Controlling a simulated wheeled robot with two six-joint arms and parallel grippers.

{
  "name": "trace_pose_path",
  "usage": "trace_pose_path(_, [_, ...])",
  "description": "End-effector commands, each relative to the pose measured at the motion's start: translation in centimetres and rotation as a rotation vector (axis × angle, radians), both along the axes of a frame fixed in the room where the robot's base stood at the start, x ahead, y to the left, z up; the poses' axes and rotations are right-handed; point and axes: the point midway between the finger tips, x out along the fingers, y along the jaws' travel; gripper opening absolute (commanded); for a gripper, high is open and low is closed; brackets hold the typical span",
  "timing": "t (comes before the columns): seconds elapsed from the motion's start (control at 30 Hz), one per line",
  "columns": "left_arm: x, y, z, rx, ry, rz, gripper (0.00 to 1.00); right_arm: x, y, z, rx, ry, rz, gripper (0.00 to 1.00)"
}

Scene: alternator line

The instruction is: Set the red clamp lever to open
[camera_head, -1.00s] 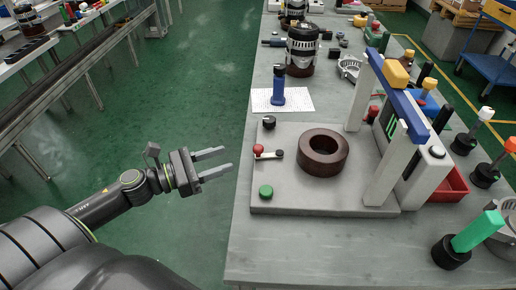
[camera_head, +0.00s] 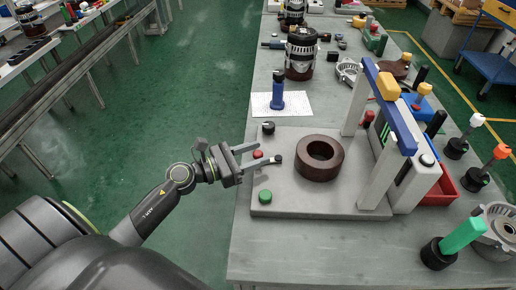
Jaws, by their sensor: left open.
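The red clamp lever (camera_head: 258,155) is a short lever with a red ball knob on its left end and a dark pivot at its right end. It sits on the grey fixture plate (camera_head: 305,200), left of a brown ring (camera_head: 320,158). My left gripper (camera_head: 256,154) reaches in from the left over the plate's edge. Its fingers are open, with the red knob appearing between the fingertips. Part of the lever is hidden by the lower finger. I cannot tell whether the fingers touch it. My right gripper is not in view.
A green button (camera_head: 265,196) and a dark knob (camera_head: 268,128) sit on the plate near the lever. A frame with a blue top bar (camera_head: 388,105) stands right of the ring. A blue-handled item (camera_head: 277,95) stands on white paper behind. Bare table lies in front.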

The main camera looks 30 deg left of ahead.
Motion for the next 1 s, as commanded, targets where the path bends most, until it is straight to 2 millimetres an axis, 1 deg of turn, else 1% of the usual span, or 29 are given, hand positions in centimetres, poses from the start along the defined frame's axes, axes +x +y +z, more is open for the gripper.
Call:
trace_pose_path(0.03, [0.36,-0.3,0.19,-0.003,0.0,0.0,0.45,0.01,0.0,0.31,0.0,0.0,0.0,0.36])
trace_pose_path(0.2, [0.85,-0.71,0.02,-0.001,0.001,-0.002,0.45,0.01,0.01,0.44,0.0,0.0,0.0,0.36])
trace_pose_path(0.43, [0.88,-0.73,-0.04,0.0,0.001,-0.002,0.45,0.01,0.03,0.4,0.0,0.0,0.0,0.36])
trace_pose_path(0.47, [0.88,-0.73,-0.04,0.0,0.001,-0.002,0.43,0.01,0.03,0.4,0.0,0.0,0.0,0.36])
trace_pose_path(0.7, [0.86,-0.72,-0.02,0.0,0.001,-0.002,0.12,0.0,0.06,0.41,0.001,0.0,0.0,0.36])
trace_pose_path(0.8, [0.85,-0.71,-0.02,0.0,0.001,-0.002,0.01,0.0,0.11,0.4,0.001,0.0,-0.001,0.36])
trace_pose_path(1.0, [0.92,-0.65,-0.16,0.001,0.0,-0.012,0.01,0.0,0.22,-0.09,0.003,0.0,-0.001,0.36])
